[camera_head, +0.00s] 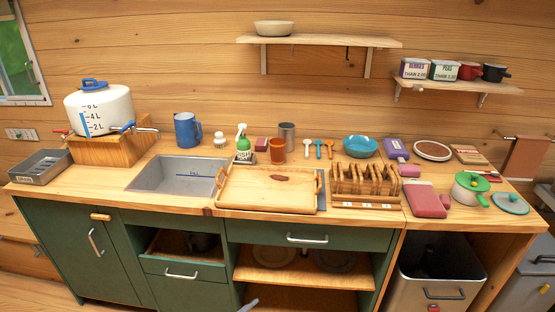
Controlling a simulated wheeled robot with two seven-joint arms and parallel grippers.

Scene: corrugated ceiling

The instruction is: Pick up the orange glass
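The orange glass (277,151) stands upright on the wooden counter, behind the wooden tray and right of the green-and-white spray bottle. Its lower edge is close to the tray's back rim. A grey metal cup (287,136) stands just behind it to the right. Neither of my grippers can be made out in the head view. A small grey tip shows at the bottom edge, and I cannot tell what it is.
The wooden tray (245,192) lies in front of the glass. The spray bottle (243,146) is close on its left. A sink (168,178) and blue mug (187,131) are further left. A wooden rack (366,199) is at right. A shelf (330,41) hangs above.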

